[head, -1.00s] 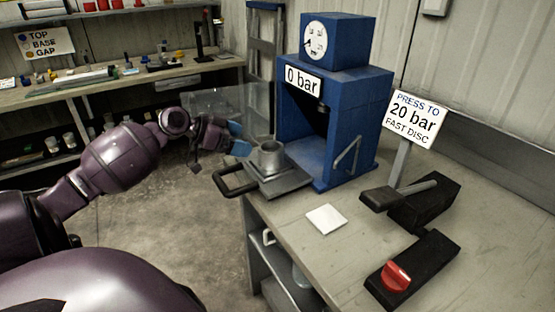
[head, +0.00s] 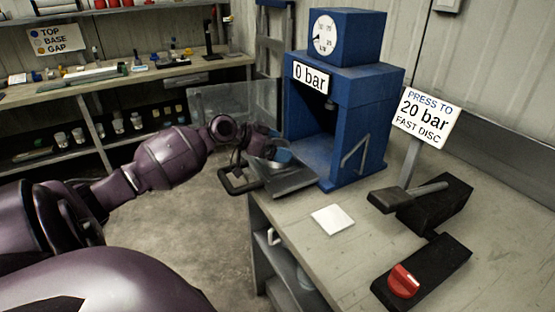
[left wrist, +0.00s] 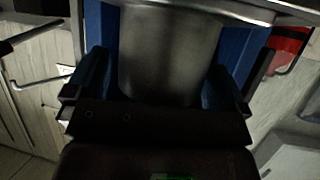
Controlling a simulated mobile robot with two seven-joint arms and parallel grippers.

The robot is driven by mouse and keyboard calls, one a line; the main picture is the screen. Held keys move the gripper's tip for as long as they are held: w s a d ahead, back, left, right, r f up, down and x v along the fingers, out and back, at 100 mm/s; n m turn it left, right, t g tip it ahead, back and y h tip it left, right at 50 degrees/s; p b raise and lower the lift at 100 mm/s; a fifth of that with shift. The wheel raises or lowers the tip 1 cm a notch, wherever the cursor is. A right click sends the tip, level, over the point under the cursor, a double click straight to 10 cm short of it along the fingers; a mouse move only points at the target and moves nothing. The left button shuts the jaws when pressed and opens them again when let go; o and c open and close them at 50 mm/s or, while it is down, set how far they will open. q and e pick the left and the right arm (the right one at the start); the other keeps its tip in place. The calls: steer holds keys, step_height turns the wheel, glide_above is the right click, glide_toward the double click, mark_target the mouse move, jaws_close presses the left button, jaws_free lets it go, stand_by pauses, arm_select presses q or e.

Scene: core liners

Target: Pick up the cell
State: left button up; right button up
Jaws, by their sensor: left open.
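The cell is a grey metal cylinder that fills the upper middle of the left wrist view (left wrist: 168,50). It stands on the dark sliding tray (head: 291,184) with a black loop handle, in front of the blue press (head: 355,110). In the head view my left gripper (head: 278,154) is at the cell and hides most or all of it. In the left wrist view its blue-tipped fingers (left wrist: 160,80) are open, one on each side of the cell. I cannot tell whether they touch it. My right gripper is not in view.
The press shows a "0 bar" label (head: 310,77). A white square (head: 333,219) lies on the bench. A black lever unit (head: 435,203), a red knob (head: 404,281) and a sign (head: 425,118) stand to the right. Shelves with small items are at the back left.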

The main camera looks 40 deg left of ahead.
arm_select(q)
steer(key=c, duration=1.7)
steer(key=shift+r, duration=0.2)
steer(key=shift+c, duration=0.6)
